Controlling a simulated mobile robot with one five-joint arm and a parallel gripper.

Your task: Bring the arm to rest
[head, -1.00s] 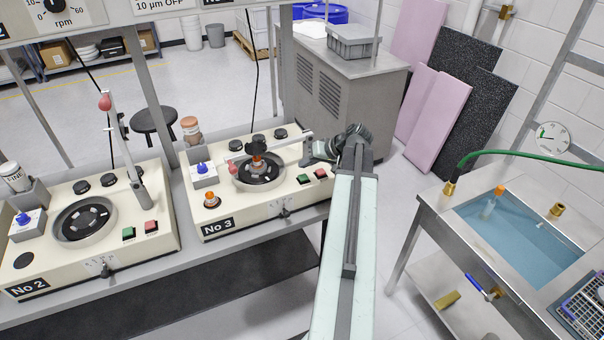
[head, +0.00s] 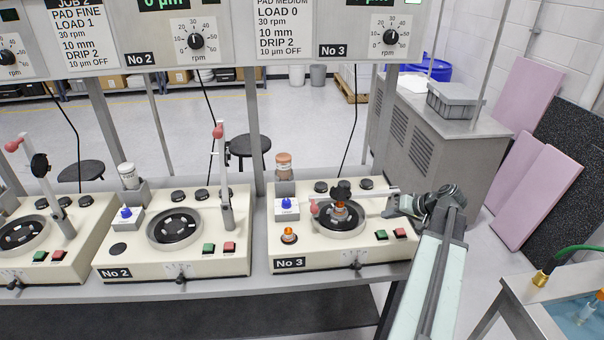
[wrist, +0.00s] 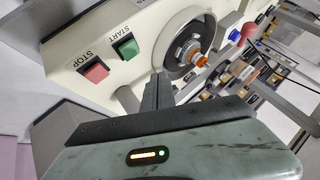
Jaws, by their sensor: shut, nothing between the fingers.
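My gripper (head: 388,208) is at the right side of the No 3 polishing machine (head: 284,250), close to the base of its lowered lever. Its fingers are shut and empty. In the wrist view the shut fingers (wrist: 158,90) point toward the machine's round platen (wrist: 187,50). The red and green buttons show at left there. My arm (head: 436,275) reaches up from the lower right of the head view. The lever (head: 370,194) lies across the platen, over an orange-and-metal piece (head: 340,210). Whether my gripper touches the machine I cannot tell.
Machine No 2 (head: 130,262) stands to the left with its lever upright. A control panel (head: 225,38) hangs above the bench. A grey cabinet (head: 440,125) stands behind my arm. A sink (head: 520,290) with a green hose is at the lower right.

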